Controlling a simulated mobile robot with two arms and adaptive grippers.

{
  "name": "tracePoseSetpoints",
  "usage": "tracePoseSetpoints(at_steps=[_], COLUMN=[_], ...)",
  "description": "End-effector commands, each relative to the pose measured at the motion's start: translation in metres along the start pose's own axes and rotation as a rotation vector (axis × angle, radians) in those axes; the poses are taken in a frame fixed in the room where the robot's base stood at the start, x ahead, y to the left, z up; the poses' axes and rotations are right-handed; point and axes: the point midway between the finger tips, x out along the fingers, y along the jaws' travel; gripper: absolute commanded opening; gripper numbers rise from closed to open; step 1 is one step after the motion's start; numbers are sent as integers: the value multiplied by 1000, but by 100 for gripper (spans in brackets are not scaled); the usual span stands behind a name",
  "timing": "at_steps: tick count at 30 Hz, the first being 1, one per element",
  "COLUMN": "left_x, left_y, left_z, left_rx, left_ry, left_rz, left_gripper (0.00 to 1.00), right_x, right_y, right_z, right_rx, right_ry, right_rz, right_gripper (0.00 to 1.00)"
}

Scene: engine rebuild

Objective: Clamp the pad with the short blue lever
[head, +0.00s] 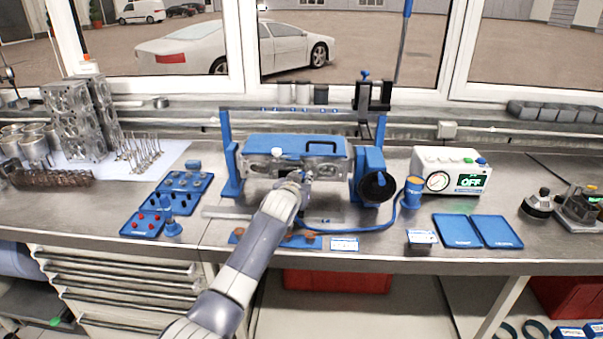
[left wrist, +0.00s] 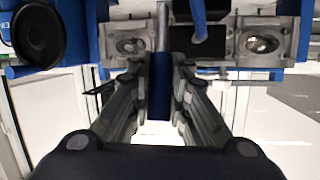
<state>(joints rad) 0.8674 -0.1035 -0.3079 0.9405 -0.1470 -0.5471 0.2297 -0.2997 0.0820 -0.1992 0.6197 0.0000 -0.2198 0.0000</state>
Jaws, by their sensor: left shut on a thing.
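The blue fixture (head: 232,180) stands on the bench and holds a grey metal engine part (head: 262,165). My left gripper (head: 300,182) reaches its front, right of the middle. In the left wrist view, my left gripper (left wrist: 158,90) is shut on the short blue lever (left wrist: 160,88), a dark blue grip on a thin grey rod. The grip lies between the two fingers, and the rod runs to the fixture. The pad cannot be made out; the gripper covers that area in the head view. My right gripper is not in view.
A black handwheel (head: 379,187) sits at the fixture's right end. A blue hose (head: 385,226) runs along the bench to the right. A tester box reading OFF (head: 450,172) stands right of it. Blue trays (head: 180,182) lie left; two flat blue trays (head: 478,231) lie right.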

Motion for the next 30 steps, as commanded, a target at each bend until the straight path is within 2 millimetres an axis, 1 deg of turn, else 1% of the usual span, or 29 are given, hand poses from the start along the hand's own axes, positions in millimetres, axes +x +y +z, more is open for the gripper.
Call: tracePoseSetpoints(at_steps=[1,6,18,30], left_x=[1,8,19,24], left_y=[-1,-2,-4,-5], left_z=[-8,-9,-12,-15], left_rx=[-4,-16,-35,-44], left_ry=[-30,-117,-250,-312], left_rz=[4,16,35,43], left_gripper=[0,0,0,0], right_x=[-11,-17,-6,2], right_y=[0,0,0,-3], right_z=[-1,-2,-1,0], right_rx=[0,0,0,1], right_ry=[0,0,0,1], right_rz=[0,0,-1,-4], right_gripper=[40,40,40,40])
